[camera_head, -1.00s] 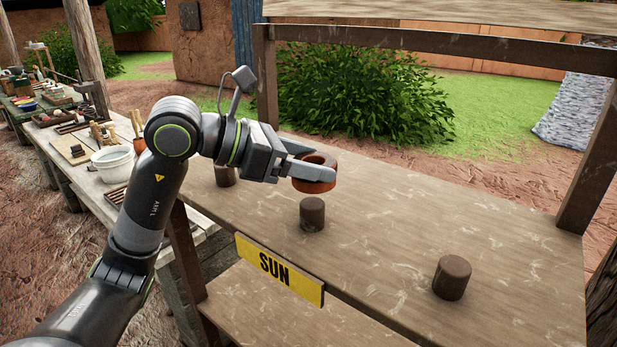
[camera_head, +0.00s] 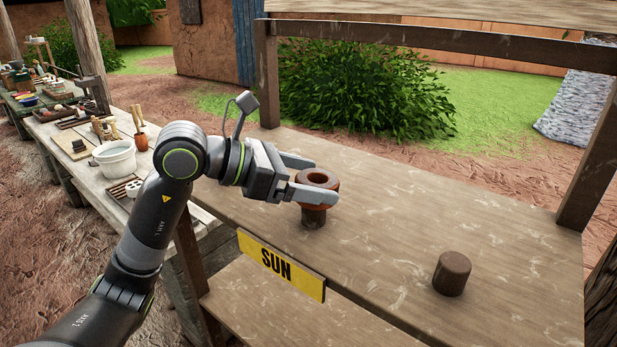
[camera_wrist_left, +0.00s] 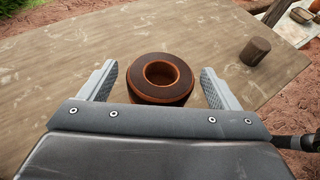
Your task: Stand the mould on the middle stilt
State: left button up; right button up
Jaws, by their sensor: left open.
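The mould (camera_head: 318,179) is a reddish-brown ring with a dark top. It rests about level on top of the middle stilt (camera_head: 313,218), a short dark cylinder that shows below it. My left gripper (camera_head: 322,182) is open, with one finger on each side of the mould. In the left wrist view the mould (camera_wrist_left: 160,93) lies between the spread fingers, with a gap on both sides. The right stilt (camera_head: 452,274) stands bare on the shelf. My right gripper is not in view.
The wooden shelf top (camera_head: 400,230) is clear between the middle and right stilts. A yellow SUN sign (camera_head: 281,266) is on its front edge. Posts and a rail (camera_head: 440,42) frame the back. A side bench with a white bucket (camera_head: 115,160) stands at the left.

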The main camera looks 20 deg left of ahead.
pick_arm(q)
jog(key=shift+r, duration=0.15)
jog(key=shift+s+a+r, duration=0.15)
jog(key=shift+s+a, duration=0.15)
jog(key=shift+a, duration=0.25)
jog(key=b+v, duration=0.1)
jog(key=v, duration=0.2)
jog(key=shift+s+a+r, duration=0.1)
jog(key=shift+s+a, duration=0.15)
jog(key=shift+a, duration=0.05)
jog(key=b, duration=0.3)
send_near(306, 178)
jog(key=shift+v, duration=0.9)
jog(key=shift+d+r, duration=0.1)
jog(key=shift+r, duration=0.05)
